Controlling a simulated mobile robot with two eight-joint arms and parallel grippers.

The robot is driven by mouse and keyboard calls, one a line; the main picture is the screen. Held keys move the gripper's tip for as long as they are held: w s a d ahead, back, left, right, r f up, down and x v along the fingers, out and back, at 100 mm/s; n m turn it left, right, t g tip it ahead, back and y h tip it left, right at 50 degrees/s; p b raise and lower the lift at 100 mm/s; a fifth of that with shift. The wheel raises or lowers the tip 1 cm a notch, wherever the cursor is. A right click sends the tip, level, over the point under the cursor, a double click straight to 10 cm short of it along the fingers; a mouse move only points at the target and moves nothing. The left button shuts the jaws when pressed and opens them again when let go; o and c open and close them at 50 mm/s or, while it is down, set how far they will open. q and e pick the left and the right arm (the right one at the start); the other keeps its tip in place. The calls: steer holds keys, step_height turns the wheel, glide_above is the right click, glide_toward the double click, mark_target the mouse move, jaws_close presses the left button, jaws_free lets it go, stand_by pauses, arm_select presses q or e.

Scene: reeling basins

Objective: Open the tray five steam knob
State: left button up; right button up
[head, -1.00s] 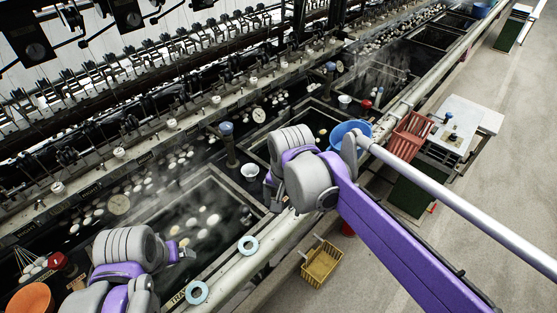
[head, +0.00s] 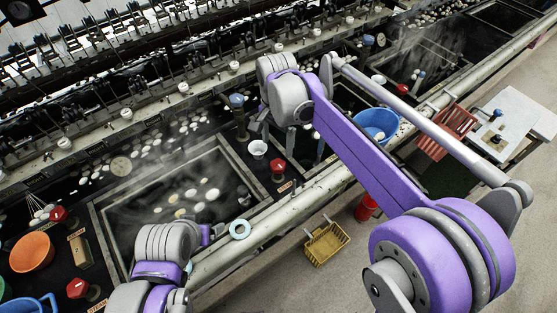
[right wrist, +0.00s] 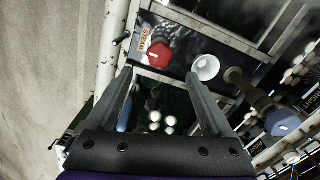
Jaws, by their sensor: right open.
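A red knob (head: 277,168) stands on the dark basin edge beside a small white cup (head: 257,148). In the right wrist view the red knob (right wrist: 155,53) has an orange STEAM label (right wrist: 145,41) beside it. I cannot read a tray number. My right gripper (right wrist: 160,85) is open, its two fingers spread, with the knob past the fingertips and nothing between them. In the head view my right wrist partly hides the basin behind the knob. My left gripper (head: 205,233) is over the near basin's front corner; its jaws are not clear.
Other red knobs stand at the left (head: 77,288) and far right (head: 402,89).

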mark_target(278, 164)
arm_select(q)
steer(key=f+b, duration=0.1)
steer(key=f, duration=0.1)
steer(key=s+f+b, duration=0.1)
steer(key=f+b, duration=0.1)
steer(key=s+f+b, duration=0.1)
steer(key=f, duration=0.1)
steer(key=shift+f, duration=0.2)
arm_select(e)
step_height(278, 164, down, 9)
steer(key=shift+d, duration=0.1)
steer(key=shift+c, duration=0.6)
steer(key=shift+r, duration=0.1)
jaws_close()
